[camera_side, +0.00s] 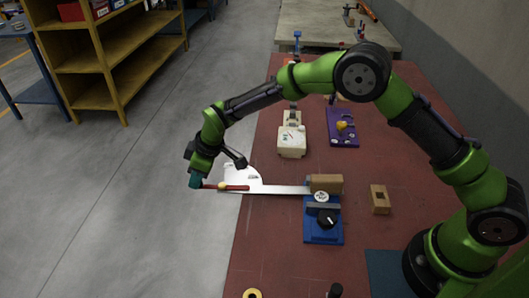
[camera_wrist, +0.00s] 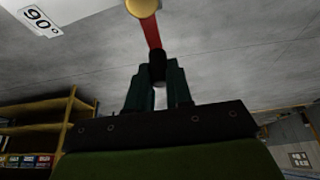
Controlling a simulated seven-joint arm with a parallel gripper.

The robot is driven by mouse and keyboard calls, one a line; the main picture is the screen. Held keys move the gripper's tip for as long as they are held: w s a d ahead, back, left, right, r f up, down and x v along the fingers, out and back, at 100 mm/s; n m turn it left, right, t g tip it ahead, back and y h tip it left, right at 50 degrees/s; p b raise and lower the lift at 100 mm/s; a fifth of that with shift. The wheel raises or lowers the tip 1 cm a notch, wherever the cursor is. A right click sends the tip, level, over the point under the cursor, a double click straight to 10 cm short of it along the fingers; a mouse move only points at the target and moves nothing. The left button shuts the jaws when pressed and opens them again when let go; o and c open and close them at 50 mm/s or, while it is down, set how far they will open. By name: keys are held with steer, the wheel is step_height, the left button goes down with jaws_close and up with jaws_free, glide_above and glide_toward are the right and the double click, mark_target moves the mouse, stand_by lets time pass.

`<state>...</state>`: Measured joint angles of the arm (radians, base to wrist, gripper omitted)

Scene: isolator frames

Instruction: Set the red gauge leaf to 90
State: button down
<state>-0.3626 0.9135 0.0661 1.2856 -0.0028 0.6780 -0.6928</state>
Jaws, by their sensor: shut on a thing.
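The red gauge leaf (camera_side: 236,187) lies roughly level in the side view, with a yellow knob on it, at the left end of a long metal bar (camera_side: 285,189). A white dial plate (camera_side: 242,174) stands behind it. My gripper (camera_side: 198,183) is at the leaf's left end. In the wrist view, my gripper (camera_wrist: 158,88) is shut on the dark tip of the red leaf (camera_wrist: 153,36). The yellow knob (camera_wrist: 142,7) shows at the top edge. A "90°" label (camera_wrist: 38,16) is at upper left, apart from the leaf. The plate's scale is too small to read in the side view.
The bar runs to a blue fixture (camera_side: 323,233) with a black knob, beside a wooden block (camera_side: 327,182). A holed wooden block (camera_side: 380,199), a white device (camera_side: 292,141) and a purple fixture (camera_side: 343,138) stand on the red table (camera_side: 275,245). The leaf overhangs the table's left edge.

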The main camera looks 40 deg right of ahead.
steer(key=shift+s+n, duration=0.1)
steer(key=shift+n, duration=0.2)
steer(key=s+n+g, duration=0.7)
steer(key=s+n, duration=0.1)
steer(key=n, duration=0.9)
steer(key=shift+s+r+g, duration=0.15)
steer(key=shift+s+g, duration=0.1)
steer(key=shift+g, duration=0.05)
steer(key=shift+d, duration=0.1)
stand_by(0.6)
steer(key=c, duration=1)
jaws_free()
steer(key=shift+r, duration=0.15)
steer(key=v, duration=1.1)
steer(key=shift+w+r, duration=0.15)
steer(key=shift+r, duration=0.15)
